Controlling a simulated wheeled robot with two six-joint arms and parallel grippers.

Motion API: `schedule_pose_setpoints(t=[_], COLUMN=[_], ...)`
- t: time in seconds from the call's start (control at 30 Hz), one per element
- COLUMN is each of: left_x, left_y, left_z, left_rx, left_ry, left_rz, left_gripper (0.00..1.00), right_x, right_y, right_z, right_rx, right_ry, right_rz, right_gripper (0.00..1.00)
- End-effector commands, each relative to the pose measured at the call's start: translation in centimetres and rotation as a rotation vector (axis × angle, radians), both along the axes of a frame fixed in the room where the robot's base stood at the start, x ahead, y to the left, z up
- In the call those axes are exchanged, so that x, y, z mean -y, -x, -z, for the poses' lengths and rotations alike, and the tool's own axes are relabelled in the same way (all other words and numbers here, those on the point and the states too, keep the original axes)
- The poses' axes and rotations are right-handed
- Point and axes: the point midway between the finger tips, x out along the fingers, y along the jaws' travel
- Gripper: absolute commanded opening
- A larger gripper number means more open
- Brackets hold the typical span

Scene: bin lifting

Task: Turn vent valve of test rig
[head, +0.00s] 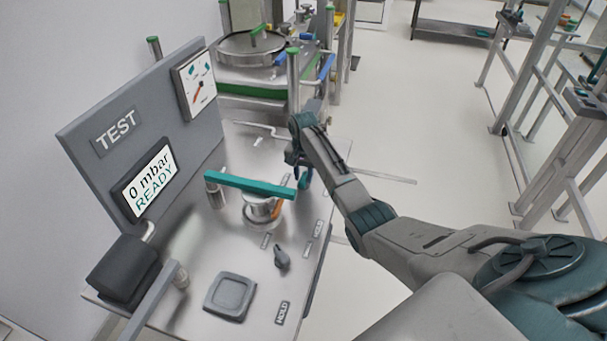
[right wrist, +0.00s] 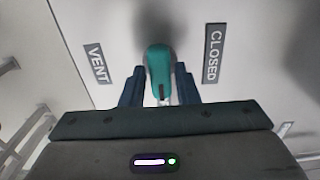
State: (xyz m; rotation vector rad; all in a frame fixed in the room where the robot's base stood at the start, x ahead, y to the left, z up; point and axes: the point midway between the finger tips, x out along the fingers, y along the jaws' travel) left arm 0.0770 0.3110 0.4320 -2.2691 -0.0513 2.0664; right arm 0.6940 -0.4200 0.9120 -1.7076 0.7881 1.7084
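The test rig has a grey upright panel (head: 100,108) with a display (head: 146,180) reading "0 mbar READY". Its bench (head: 205,255) is bare metal. The teal vent valve handle (right wrist: 160,66) shows in the right wrist view, between a "VENT" label (right wrist: 96,64) on the left and a "CLOSED" label (right wrist: 214,54) on the right. In the head view the handle (head: 304,180) is partly hidden by my right gripper (head: 300,158). My right gripper's two fingers (right wrist: 160,88) stand on either side of the handle, very close to it. I cannot tell whether they press on it. My left gripper is out of view.
A teal bar (head: 248,184) lies across a metal cylinder left of my right gripper. A dark knob (head: 281,257) and a grey square pad (head: 230,297) are nearer. A dial gauge (head: 196,86) is on the panel. Open floor (head: 400,130) lies to the right.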

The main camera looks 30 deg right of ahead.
Motion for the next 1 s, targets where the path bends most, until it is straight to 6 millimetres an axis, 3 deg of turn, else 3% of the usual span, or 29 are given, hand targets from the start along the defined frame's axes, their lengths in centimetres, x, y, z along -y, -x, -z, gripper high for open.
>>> schedule_pose_setpoints(t=[0.03, 0.13, 0.57, 1.0], left_x=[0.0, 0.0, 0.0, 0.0], left_y=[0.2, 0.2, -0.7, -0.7], left_z=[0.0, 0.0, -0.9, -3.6], left_rx=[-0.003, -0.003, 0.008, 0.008], left_ry=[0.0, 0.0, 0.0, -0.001], left_rz=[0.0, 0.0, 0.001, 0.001], left_gripper=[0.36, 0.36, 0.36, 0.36], right_x=[0.0, 0.0, 0.0, 0.0], right_y=[0.0, 0.0, 0.0, 0.0], right_z=[0.0, 0.0, -0.3, -0.4], right_rx=[0.0, 0.0, -0.001, -0.001], right_ry=[0.0, 0.0, -0.001, -0.001], right_rz=[0.0, 0.0, -0.083, -0.45], right_gripper=[0.18, 0.0, 0.0, 0.0])
